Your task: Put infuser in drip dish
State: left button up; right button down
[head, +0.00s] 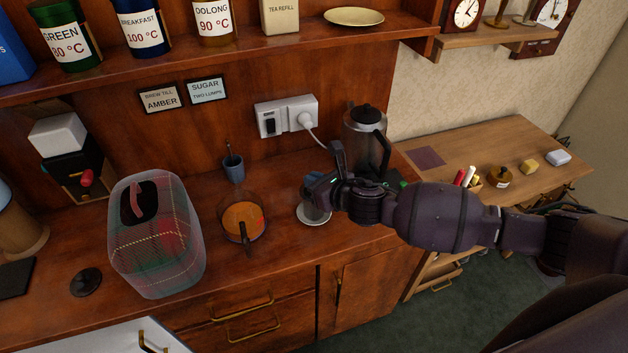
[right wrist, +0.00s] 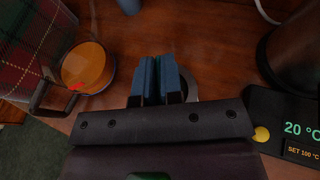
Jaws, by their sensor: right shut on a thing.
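My right gripper (head: 314,188) reaches in from the right, its blue fingers closed on the infuser (head: 316,211), a small grey cylinder that shows below the fingertips. The infuser is over the white drip dish (head: 314,222), a small round saucer on the wooden counter; I cannot tell whether it touches the dish. In the right wrist view the blue fingers (right wrist: 156,80) are close together and hide the infuser. Part of the drip dish (right wrist: 189,84) shows beside them. My left gripper is not in view.
A glass cup of amber tea (head: 242,220) stands left of the dish. A tartan tea cosy (head: 157,240) stands farther left. A small blue pot (head: 233,169) is behind the cup. A kettle (head: 365,140) stands behind my right gripper.

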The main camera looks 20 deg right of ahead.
jog(key=c, duration=1.3)
grip_release()
jog(key=v, duration=1.2)
jog(key=s+a+f+m+h, duration=0.15)
jog(key=f+m, duration=0.25)
jog(key=m, duration=0.5)
jog(key=s+f+m+y, duration=0.1)
jog(key=s+f+m, duration=0.2)
jog(key=m, duration=0.7)
jog(key=s+d+f+m+h, duration=0.1)
jog(key=s+d+f+m, duration=0.1)
jog(key=m, duration=0.5)
jog(key=s+d+f+m+h, duration=0.2)
jog(key=s+d+f+m, duration=0.1)
jog(key=s+f+m, duration=0.2)
jog(key=s+d+f+m+g+h, duration=0.1)
jog(key=s+d+f+m+h, duration=0.1)
jog(key=s+m, duration=0.3)
jog(key=shift+s+d+f+m, duration=0.15)
jog(key=shift+f+m, duration=0.1)
jog(key=shift+m, duration=0.45)
jog(key=shift+w+d+f+m, duration=0.1)
jog(key=shift+f+m, duration=0.2)
jog(key=shift+m, duration=0.4)
jog(key=shift+s+d+f+m, duration=0.15)
jog(key=shift+f+m, duration=0.1)
jog(key=shift+m, duration=0.45)
